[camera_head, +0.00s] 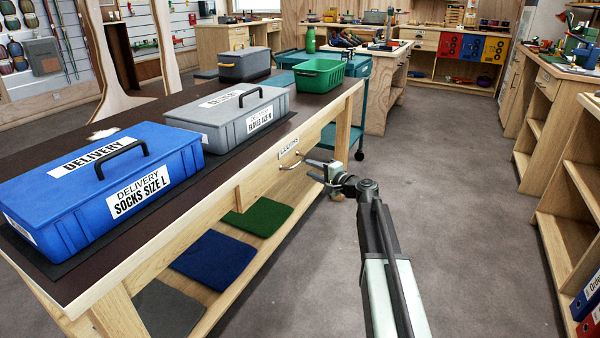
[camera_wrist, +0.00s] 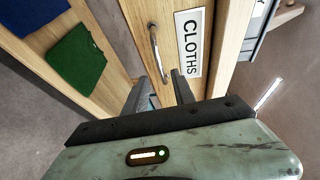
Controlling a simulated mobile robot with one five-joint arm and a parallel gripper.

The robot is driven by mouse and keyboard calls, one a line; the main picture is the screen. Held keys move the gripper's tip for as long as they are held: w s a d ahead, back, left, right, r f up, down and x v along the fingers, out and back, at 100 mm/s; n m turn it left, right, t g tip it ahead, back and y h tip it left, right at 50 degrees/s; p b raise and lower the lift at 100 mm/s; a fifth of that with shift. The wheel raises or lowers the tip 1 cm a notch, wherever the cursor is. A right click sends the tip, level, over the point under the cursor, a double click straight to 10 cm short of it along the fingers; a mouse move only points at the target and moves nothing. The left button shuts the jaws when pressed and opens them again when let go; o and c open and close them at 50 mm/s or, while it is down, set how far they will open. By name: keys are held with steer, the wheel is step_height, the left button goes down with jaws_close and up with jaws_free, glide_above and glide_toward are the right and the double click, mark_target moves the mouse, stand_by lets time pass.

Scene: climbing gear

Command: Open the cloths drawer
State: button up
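The cloths drawer (camera_head: 262,184) is a light wood front under the tabletop, and it looks shut. Its white label (camera_head: 288,147) reads CLOTHS in the wrist view (camera_wrist: 190,43). A curved metal handle (camera_wrist: 156,50) sits beside the label; it also shows in the head view (camera_head: 291,163). My gripper (camera_head: 318,172) is at the drawer front, just right of the handle. In the wrist view my gripper (camera_wrist: 163,85) has its two fingers apart, with the near end of the handle between the tips. I cannot tell whether they touch it.
The tabletop carries a blue delivery box (camera_head: 95,190), a grey delivery box (camera_head: 228,112) and a green basket (camera_head: 320,78). Folded green (camera_head: 257,217) and blue cloths (camera_head: 214,258) lie on the low shelf. A teal cart (camera_head: 354,100) stands beyond. Open floor lies to the right.

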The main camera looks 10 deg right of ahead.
mark_target(299, 163)
steer(key=b+x, duration=0.1)
steer(key=x, duration=0.7)
steer(key=shift+s, duration=0.15)
jaws_close()
stand_by(1.0)
